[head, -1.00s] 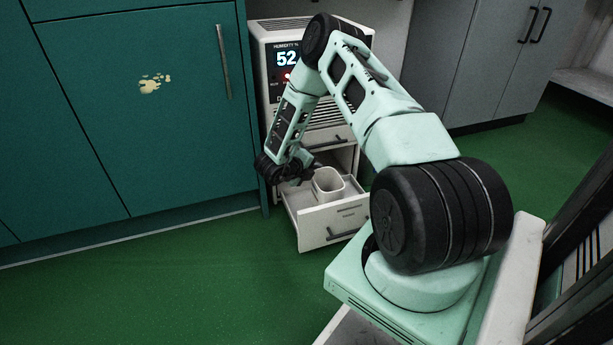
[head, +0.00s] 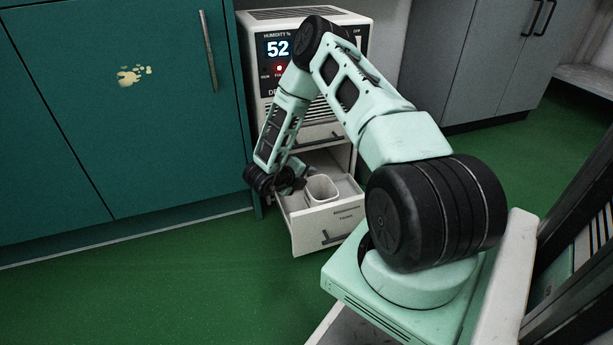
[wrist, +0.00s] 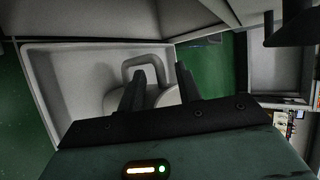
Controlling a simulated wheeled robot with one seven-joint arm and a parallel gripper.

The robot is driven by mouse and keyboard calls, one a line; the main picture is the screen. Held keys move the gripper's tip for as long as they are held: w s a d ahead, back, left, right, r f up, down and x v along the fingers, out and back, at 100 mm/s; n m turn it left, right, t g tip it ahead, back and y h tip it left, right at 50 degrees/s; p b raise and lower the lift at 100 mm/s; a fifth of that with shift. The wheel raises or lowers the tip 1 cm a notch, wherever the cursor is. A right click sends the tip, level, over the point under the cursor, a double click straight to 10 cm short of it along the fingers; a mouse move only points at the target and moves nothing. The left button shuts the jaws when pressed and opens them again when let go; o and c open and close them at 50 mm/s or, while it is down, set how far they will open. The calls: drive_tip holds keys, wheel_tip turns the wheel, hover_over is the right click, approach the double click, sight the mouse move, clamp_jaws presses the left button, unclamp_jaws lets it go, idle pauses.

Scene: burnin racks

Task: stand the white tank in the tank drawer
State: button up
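The white tank (head: 321,188) stands upright, open at the top, inside the pulled-out tank drawer (head: 328,229) at the bottom of the dehumidifier. In the wrist view the tank (wrist: 166,97) shows between and behind my fingers, with its looped handle (wrist: 143,61) just beyond them. The drawer's pale floor and wall (wrist: 40,75) surround it there. My gripper (head: 300,178) is at the tank's left side in the head view. In the wrist view my gripper (wrist: 160,82) has its two dark fingers apart, with a clear gap. Whether a finger touches the tank is hidden.
The dehumidifier (head: 267,20) reads humidity 52 with a red light lit. A teal cabinet (head: 130,130) stands close on the left and grey cabinets (head: 470,70) on the right. The green floor (head: 170,290) in front of the drawer is clear.

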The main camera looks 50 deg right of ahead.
drive_tip(key=p+v, duration=0.6)
drive_tip(key=v, duration=0.6)
idle(0.4)
